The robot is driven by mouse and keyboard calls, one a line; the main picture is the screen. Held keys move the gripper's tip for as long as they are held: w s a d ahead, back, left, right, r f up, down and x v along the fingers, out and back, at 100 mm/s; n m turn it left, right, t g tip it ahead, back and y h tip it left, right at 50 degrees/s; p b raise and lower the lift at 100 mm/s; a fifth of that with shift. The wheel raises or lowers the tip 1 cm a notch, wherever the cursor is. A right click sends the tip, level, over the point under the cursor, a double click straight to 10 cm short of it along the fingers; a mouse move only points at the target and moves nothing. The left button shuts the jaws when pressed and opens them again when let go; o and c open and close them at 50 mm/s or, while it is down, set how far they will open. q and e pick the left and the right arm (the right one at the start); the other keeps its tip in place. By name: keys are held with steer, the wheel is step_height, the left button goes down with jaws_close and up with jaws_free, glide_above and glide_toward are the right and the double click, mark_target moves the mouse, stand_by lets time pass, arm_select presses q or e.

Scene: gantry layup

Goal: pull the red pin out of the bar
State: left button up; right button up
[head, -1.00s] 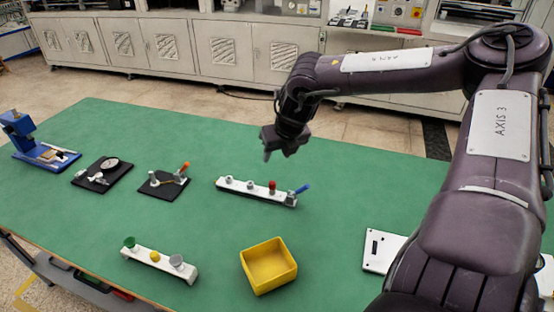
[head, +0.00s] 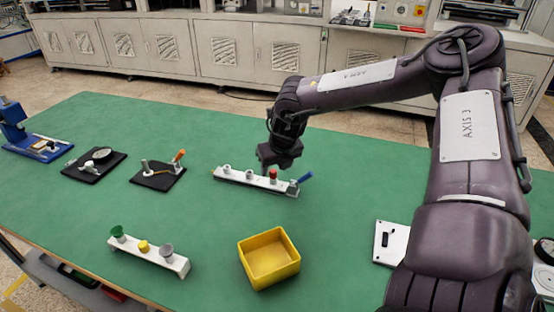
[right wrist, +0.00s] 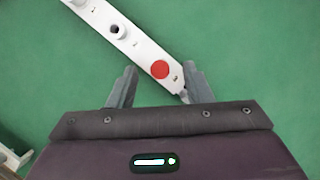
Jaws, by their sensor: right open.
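The red pin (head: 273,175) stands upright in the white bar (head: 241,178), toward the bar's right end. In the right wrist view the red pin (right wrist: 159,69) shows as a round red top, and the white bar (right wrist: 136,43) runs diagonally. My right gripper (head: 267,166) is just behind and above the bar by the pin. In the right wrist view my right gripper (right wrist: 159,86) is open, its fingers apart, with the pin's top slightly ahead of the gap between the fingertips. Nothing is held. My left gripper is not in view.
Grey pins (head: 227,169) stand in the same bar, and a blue-handled piece (head: 305,177) sits at its right end. A yellow bin (head: 269,280) and another white bar (head: 150,256) with coloured pieces stand nearer. The green table (head: 215,222) between them is clear.

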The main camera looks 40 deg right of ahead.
steer(key=shift+w+d+f, duration=0.1)
steer(key=shift+w+f, duration=0.1)
steer(key=shift+f, duration=0.4)
jaws_close()
